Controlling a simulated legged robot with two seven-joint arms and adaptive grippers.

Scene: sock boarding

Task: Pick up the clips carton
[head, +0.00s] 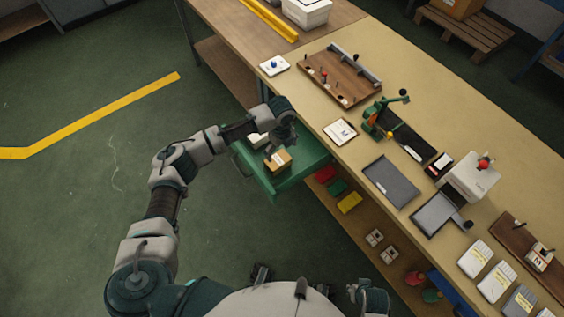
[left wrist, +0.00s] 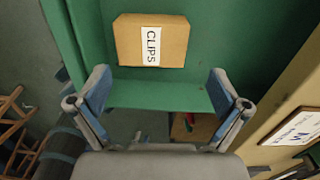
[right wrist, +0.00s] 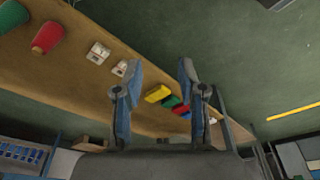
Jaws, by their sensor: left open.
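The clips carton (head: 278,161) is a small tan box in the open green drawer (head: 287,181) below the bench edge. In the left wrist view the carton (left wrist: 174,42) shows a white label reading CLIPS. My left gripper (head: 284,138) is above the drawer, close to the carton. In the left wrist view its fingers (left wrist: 160,88) are spread apart with nothing between them, and the carton lies beyond the fingertips, apart from them. My right gripper (right wrist: 161,70) has a gap between its fingers and holds nothing.
The bench top (head: 318,92) above holds a wooden board (head: 341,78), grey trays (head: 391,182) and a green device (head: 378,119). Red, green and yellow blocks (head: 349,202) lie on the lower shelf.

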